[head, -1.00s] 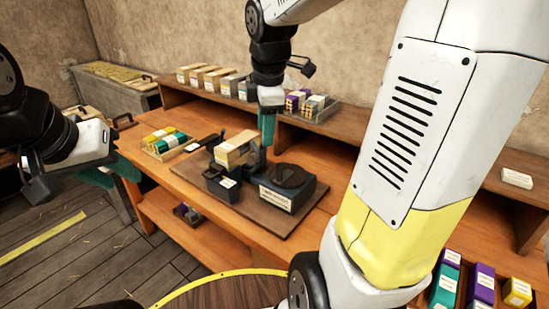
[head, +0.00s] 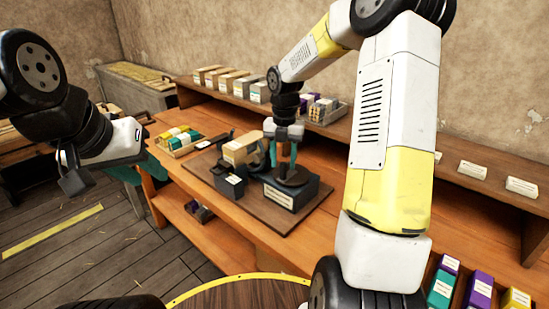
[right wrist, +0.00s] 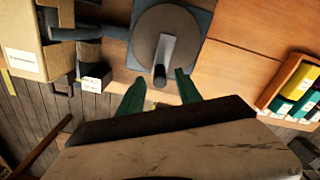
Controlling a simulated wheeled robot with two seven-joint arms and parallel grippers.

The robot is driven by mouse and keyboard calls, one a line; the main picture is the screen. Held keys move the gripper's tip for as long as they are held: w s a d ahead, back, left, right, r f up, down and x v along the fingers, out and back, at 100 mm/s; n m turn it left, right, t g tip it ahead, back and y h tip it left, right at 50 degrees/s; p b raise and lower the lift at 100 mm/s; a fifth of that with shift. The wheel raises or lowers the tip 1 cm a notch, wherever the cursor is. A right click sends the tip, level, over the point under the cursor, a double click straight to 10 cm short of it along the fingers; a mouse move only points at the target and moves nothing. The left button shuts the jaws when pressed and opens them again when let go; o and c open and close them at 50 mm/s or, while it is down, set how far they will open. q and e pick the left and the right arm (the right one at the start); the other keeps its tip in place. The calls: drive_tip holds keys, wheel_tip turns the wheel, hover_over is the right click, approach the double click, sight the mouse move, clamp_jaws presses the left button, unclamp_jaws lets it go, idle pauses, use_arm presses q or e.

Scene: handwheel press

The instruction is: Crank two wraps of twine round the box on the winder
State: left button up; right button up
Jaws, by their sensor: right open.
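The tan box (head: 241,149) sits on the winder (head: 228,182), a dark machine on a brown board. To its right is the crank unit, a dark block with a round disc (head: 292,178) on top and a label in front. In the right wrist view a grey handle (right wrist: 164,60) stands up from the disc (right wrist: 150,25). My right gripper (head: 283,162) points down over the disc. Its green fingers (right wrist: 160,88) are apart, with the handle's end just ahead of the gap between them. My left gripper (head: 139,172) hangs empty left of the bench, fingers apart. I cannot make out twine.
A tray of coloured blocks (head: 178,140) stands left of the winder. Several boxes and another tray (head: 328,111) line the back shelf (head: 390,144). Coloured boxes (head: 479,290) stand at the lower right.

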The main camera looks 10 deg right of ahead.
drive_tip(key=shift+f, duration=0.95)
clamp_jaws()
drive_tip(key=shift+w+a, duration=0.1)
